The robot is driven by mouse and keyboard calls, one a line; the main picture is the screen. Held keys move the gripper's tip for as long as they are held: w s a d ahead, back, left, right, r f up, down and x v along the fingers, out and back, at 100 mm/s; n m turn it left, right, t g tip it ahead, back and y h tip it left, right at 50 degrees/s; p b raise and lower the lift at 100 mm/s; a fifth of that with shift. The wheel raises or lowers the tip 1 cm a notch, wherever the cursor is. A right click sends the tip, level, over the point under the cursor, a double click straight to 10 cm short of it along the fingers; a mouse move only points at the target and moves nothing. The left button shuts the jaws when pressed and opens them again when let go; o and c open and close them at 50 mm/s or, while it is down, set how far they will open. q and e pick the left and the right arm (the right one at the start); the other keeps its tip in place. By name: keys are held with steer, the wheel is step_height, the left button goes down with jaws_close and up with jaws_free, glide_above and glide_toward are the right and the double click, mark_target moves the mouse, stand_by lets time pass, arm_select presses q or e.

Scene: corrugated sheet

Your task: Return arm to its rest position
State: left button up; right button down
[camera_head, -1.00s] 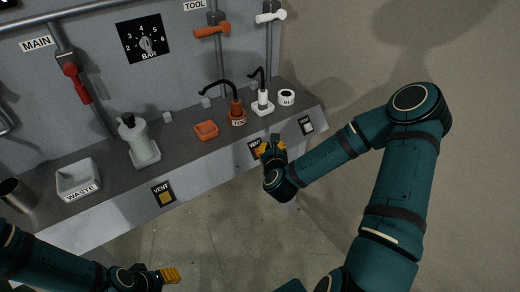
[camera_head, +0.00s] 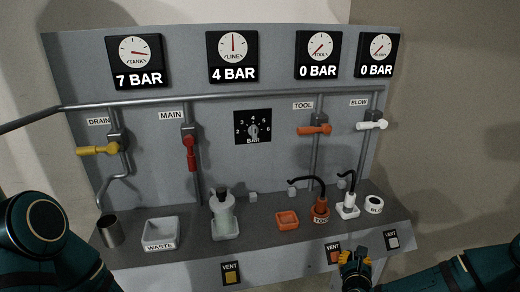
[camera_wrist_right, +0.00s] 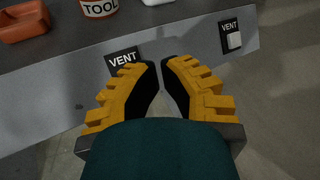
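My right gripper (camera_head: 356,258) is low at the right in the head view, in front of the bench's front face near the vent labels. In the right wrist view its two yellow fingers (camera_wrist_right: 161,68) lean together, their black pads almost meeting at the tips. Nothing is held between them. My right arm (camera_head: 455,275) runs from it to the lower right edge. My left arm (camera_head: 40,225) fills the lower left corner of the head view; its gripper is out of the picture.
The bench (camera_head: 190,245) carries a metal cup (camera_head: 110,231), waste tray (camera_head: 160,233), bottle (camera_head: 222,208), orange tray (camera_head: 287,221), orange tool holder (camera_head: 320,211), white holder (camera_head: 347,206) and white roll (camera_head: 374,204). Valves and gauges cover the panel behind. Floor (camera_wrist_right: 280,120) is clear right of the gripper.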

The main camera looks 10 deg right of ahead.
steer(key=s+a+f+n+g+y, duration=0.2)
steer(key=a+f+n+y, duration=0.25)
steer(key=a+n, duration=0.5)
steer(key=s+a+f+n+g+y, duration=0.3)
steer(key=a+f+n+y, duration=0.15)
steer(key=a+n, duration=0.45)
steer(key=s+a+f+n+g, duration=0.2)
steer(key=s+n, duration=0.3)
steer(key=n, duration=0.4)
steer(key=s+a+f+n+g, duration=0.3)
steer(key=s+n, duration=0.3)
steer(key=n, duration=0.3)
steer(key=shift+s+f+g+y, duration=0.25)
steer(key=shift+f+g+y, duration=0.2)
steer(key=shift+g, duration=0.45)
